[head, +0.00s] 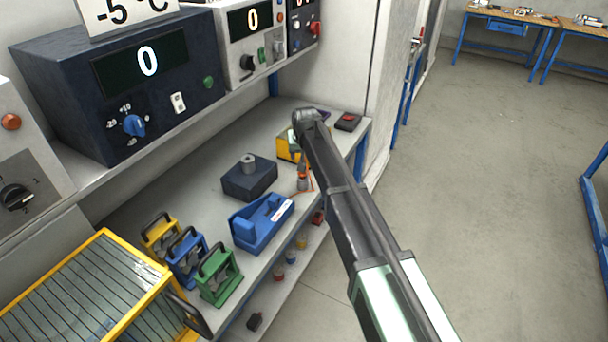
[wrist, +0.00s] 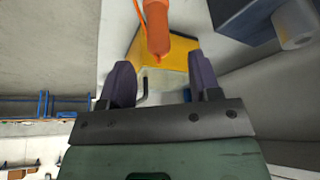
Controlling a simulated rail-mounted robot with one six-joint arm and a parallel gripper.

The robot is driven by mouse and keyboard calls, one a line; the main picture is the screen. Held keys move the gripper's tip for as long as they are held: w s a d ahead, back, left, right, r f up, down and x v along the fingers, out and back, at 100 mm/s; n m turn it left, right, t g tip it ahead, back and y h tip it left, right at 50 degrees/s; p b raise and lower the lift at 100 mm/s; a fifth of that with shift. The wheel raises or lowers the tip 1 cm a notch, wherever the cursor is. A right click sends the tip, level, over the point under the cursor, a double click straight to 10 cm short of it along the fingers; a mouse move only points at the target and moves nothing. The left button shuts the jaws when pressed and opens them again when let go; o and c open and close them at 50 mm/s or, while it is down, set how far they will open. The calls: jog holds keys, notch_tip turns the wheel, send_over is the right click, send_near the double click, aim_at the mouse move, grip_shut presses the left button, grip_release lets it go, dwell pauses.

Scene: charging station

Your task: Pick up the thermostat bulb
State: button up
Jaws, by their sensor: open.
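An orange, rounded object (wrist: 157,30) with a thin orange lead is in the wrist view, just beyond my fingertips and roughly centred between them. It may be the thermostat bulb; I cannot tell for certain. In the head view a small orange-red piece (head: 303,183) shows below the end of my arm, over the bench. My gripper (wrist: 161,80) is open, its two dark fingers apart with nothing held between them. In the head view the arm partly hides the gripper.
A yellow block (wrist: 180,55) lies behind the orange object. A dark blue box (head: 249,178) with a grey cylinder (head: 248,160) stands to the left. A blue dispenser-like holder (head: 261,222) is nearer. Instruments on the upper shelf (head: 190,118) overhang the back.

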jog(key=shift+x, duration=0.95)
jog(key=shift+r, duration=0.15)
jog(key=b+x, duration=0.5)
jog(key=shift+d+f, duration=0.1)
jog(key=shift+f, duration=0.15)
jog(key=shift+r, duration=0.25)
jog(key=shift+c, duration=0.3)
jog(key=c, duration=1)
